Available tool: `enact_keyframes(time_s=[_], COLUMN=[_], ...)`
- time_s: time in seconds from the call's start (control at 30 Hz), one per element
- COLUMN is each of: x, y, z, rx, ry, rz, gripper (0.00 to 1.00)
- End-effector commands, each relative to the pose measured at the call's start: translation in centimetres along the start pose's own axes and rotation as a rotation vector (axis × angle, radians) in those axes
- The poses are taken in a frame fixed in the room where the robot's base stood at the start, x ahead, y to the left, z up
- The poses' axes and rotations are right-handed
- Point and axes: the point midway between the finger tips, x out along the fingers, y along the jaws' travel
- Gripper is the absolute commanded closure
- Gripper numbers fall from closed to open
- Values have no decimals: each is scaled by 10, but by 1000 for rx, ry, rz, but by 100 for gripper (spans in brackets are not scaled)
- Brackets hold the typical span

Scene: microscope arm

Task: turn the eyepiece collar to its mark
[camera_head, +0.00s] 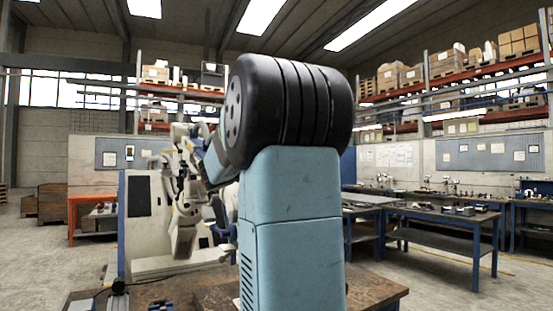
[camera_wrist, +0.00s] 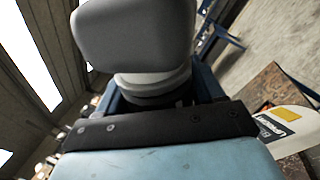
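A pale, jointed microscope-like machine (camera_head: 187,225) stands left of centre in the head view, partly hidden by my blue arm. I cannot make out the eyepiece collar or its mark there. In the wrist view, a smooth grey rounded block (camera_wrist: 135,35) fills the top centre above a paler round neck (camera_wrist: 155,85). I cannot tell whether it belongs to the microscope. A dark band and a blue surface lie below it. No gripper fingers can be made out in either view; my arm hides much of the middle of the head view.
A brown worktop (camera_head: 180,292) lies at the front of the head view. Blue workbenches (camera_head: 440,215) stand at the right, with open floor before them. A white piece with a yellow label (camera_wrist: 287,115) lies at the wrist view's right. Loaded shelves (camera_head: 460,75) are behind.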

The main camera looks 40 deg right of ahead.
Motion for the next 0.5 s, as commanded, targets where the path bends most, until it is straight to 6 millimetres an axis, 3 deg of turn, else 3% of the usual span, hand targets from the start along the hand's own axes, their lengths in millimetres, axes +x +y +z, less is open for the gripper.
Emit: enact_keyframes(time_s=[0.3,0.5], x=[0,0], y=[0,0], z=[0,0], rx=[0,2], ry=[0,-2], rz=[-1,-38], gripper=[64,64])
